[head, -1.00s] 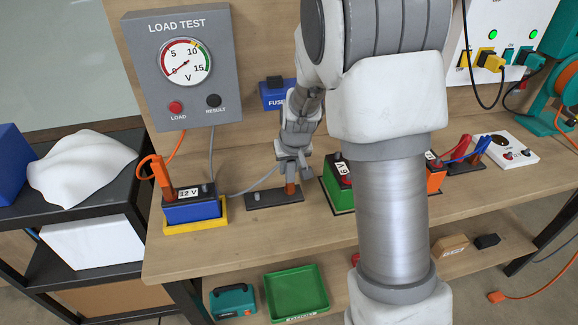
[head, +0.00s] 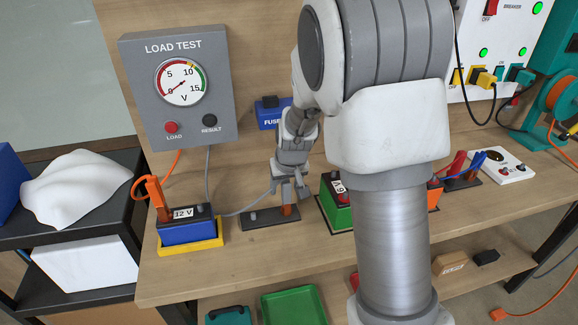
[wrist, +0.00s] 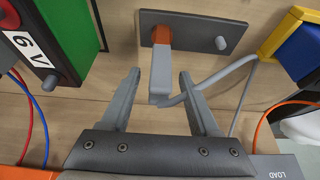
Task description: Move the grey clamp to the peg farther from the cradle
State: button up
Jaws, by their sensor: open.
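The grey clamp (wrist: 161,78), a grey body with a copper-coloured jaw end, stands on a dark two-peg plate (wrist: 190,26). In the head view the plate (head: 258,222) is right of the yellow cradle. The clamp is at the end farther from the cradle (wrist: 270,38); the peg under it is hidden. The other peg, a bare grey stub (wrist: 221,43), is nearer the cradle. A grey cable runs from the clamp. My gripper (wrist: 160,76) is open, one finger on each side of the clamp, with visible gaps. In the head view my gripper (head: 291,190) is above the plate.
A blue 12 V battery (head: 187,232) with an orange clamp (head: 157,199) on it sits in the cradle. A green 6 V battery (head: 336,212) stands close right of the plate. The load test panel (head: 180,120) is behind. Bench in front is clear.

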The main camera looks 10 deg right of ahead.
jog(key=p+v, duration=0.1)
jog(key=v, duration=1.5)
jog(key=shift+s, duration=0.1)
jog(key=s+r, duration=0.2)
jog(key=s, duration=0.8)
jog(key=s+r+t, duration=0.1)
jog(key=s+r, duration=0.1)
jog(key=s, duration=0.9)
jog(key=shift+s+r, duration=0.25)
jog(key=shift+r, duration=0.15)
